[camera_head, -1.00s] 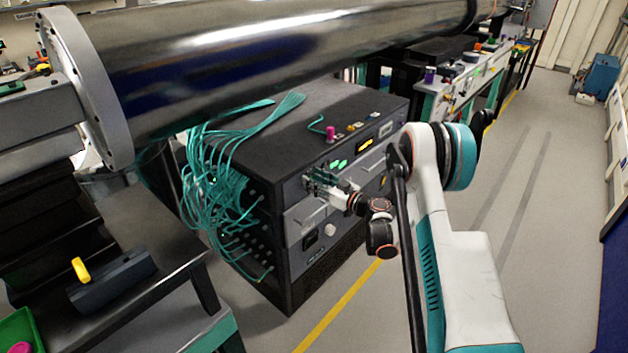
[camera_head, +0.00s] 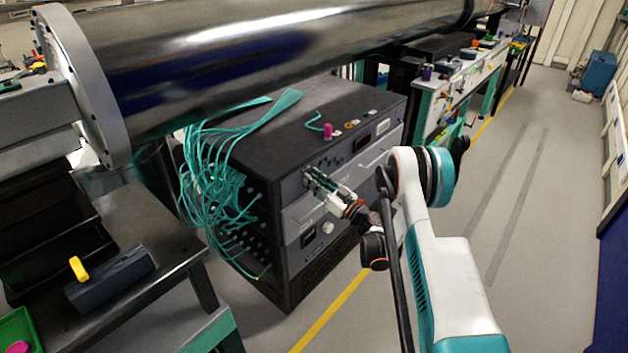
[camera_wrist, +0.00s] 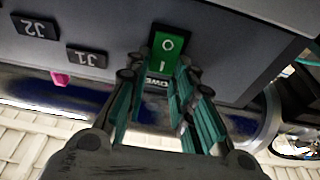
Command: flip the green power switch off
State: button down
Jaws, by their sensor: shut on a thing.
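The green power switch (camera_wrist: 168,48) is a rocker marked O and I in the wrist view. It sits on the grey front panel of the black rack cabinet (camera_head: 285,135). My gripper (camera_wrist: 162,82) has its teal-padded fingers at the lower part of the switch, one on each side, shut on it. A partly hidden label shows beneath the switch. I cannot tell clearly which end of the rocker is pressed in. In the head view my gripper (camera_head: 310,180) is against the upper left of the cabinet front and hides the switch.
A large shiny beam pipe (camera_head: 280,50) runs above the cabinet. Teal cables (camera_head: 215,175) hang at its left side. A magenta knob (camera_head: 328,131) stands on top. A dark table (camera_head: 150,225) is at left. The floor (camera_head: 500,220) at right is clear.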

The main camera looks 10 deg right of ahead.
jog(key=c, duration=1.4)
grip_release()
jog(key=shift+o, duration=0.2)
jog(key=shift+r, duration=0.1)
notch_tip(320, 180, up, 10)
jog(key=shift+f, duration=0.1)
